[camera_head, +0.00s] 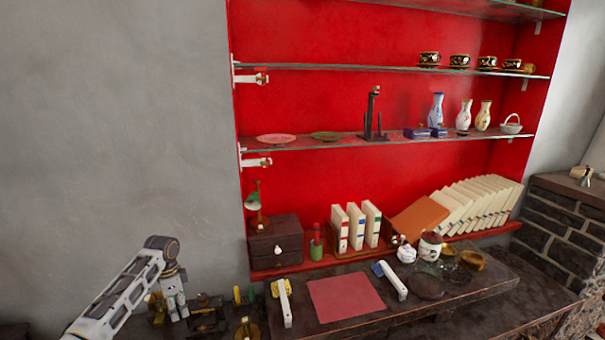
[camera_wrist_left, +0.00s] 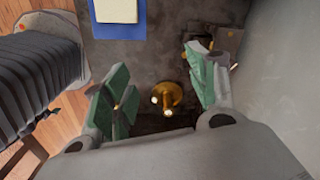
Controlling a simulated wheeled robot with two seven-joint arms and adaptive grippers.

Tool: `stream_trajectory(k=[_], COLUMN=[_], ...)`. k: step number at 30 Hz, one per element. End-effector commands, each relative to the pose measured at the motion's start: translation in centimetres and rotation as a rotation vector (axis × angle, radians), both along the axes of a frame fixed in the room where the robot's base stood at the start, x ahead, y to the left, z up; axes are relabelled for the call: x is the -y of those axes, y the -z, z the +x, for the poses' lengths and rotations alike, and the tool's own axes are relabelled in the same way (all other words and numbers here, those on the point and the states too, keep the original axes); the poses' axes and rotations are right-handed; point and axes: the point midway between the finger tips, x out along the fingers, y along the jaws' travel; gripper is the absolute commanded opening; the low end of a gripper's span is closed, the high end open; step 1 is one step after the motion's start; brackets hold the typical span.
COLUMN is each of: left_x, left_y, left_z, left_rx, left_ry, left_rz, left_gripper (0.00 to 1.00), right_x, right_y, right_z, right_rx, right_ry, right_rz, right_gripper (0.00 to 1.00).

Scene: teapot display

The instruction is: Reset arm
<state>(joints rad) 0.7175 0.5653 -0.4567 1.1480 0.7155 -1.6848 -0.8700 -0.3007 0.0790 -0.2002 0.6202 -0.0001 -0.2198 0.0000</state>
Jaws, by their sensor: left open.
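My left gripper (camera_head: 176,308) hangs pointing down at the lower left, over the dark table near the grey wall. In the left wrist view its two green-padded fingers (camera_wrist_left: 160,95) are spread wide and nothing is held between them. A small brass object (camera_wrist_left: 168,95) shows between the fingers on the dark surface below, apart from both pads. My right gripper shows in neither view.
A pink mat (camera_head: 345,297), a teapot (camera_head: 407,254) and a jar (camera_head: 430,246) are on the table (camera_head: 455,300). A drawer box (camera_head: 275,242) stands behind. Glass shelves (camera_head: 390,140) hold vases and cups. Open air lies above the left gripper.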

Motion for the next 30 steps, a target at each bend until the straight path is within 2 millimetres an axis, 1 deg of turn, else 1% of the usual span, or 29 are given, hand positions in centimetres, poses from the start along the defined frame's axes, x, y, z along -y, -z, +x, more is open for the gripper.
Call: stream_trajectory(k=[8,17,23,30], left_x=[1.2,3.2,5.5,9.4], left_y=[0.9,2.5,4.1,6.5], left_z=[-0.6,-1.8,-3.2,-6.3], left_rx=[0.002,0.007,0.014,0.035], left_ry=[0.001,-0.002,-0.007,-0.03], left_rz=[0.002,0.006,0.006,-0.001], left_gripper=[0.58,0.58,0.58,0.58], right_x=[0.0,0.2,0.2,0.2], right_y=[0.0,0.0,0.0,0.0], right_z=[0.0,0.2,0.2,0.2], right_rx=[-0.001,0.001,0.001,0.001], right_ry=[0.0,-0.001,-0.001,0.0], right_rz=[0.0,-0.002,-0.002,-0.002], right_gripper=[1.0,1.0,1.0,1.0])
